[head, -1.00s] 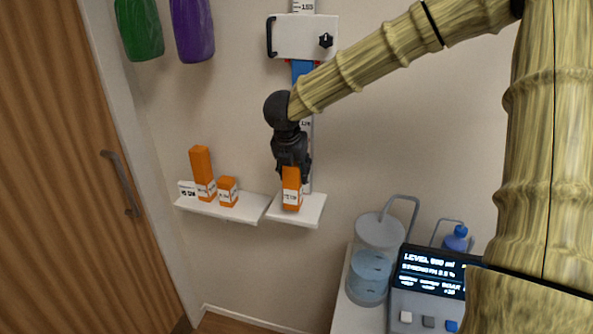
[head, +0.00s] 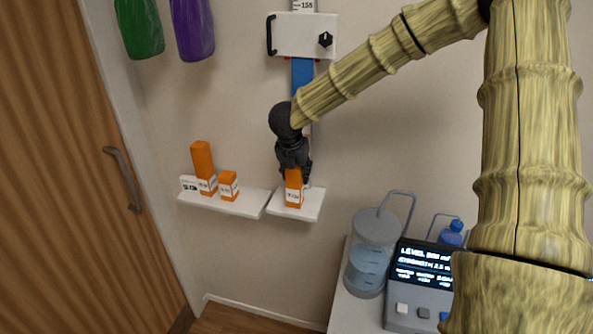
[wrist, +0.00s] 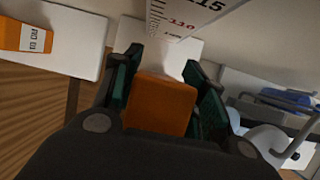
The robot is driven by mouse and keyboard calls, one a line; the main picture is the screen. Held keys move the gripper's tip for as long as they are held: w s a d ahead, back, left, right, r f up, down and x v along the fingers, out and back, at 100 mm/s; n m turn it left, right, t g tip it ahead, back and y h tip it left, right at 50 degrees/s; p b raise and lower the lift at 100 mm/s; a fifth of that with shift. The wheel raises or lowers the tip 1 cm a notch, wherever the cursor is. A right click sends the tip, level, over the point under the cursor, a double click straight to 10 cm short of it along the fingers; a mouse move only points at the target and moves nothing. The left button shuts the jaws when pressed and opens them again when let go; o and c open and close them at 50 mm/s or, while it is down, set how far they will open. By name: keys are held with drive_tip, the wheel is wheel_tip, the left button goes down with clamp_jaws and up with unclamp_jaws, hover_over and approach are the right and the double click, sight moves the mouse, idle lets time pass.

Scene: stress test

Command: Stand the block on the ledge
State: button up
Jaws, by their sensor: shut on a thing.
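An orange block (head: 293,191) with a white label stands upright at the right white ledge (head: 313,207). My dark gripper (head: 295,178) is above it with its fingers around the block's top. In the wrist view the block (wrist: 160,104) sits between the two green-lined fingers (wrist: 162,95), which are shut on it. The block's lower end looks to be at the ledge surface; whether it bears on it I cannot tell. A tall orange block (head: 203,163) and a short orange block (head: 228,186) stand on the left white ledge (head: 240,207).
A white device (head: 302,36) hangs on a scale rail above the right ledge. A brown door (head: 60,180) is at left. A glass vessel (head: 369,262) and a grey display unit (head: 420,285) stand at lower right. Green (head: 138,28) and purple (head: 192,30) items hang at upper left.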

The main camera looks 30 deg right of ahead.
drive_tip(key=shift+f, duration=0.1)
drive_tip(key=o, duration=1.2)
drive_tip(key=shift+o, duration=0.2)
drive_tip(key=b+v, duration=0.3)
drive_tip(key=v, duration=0.9)
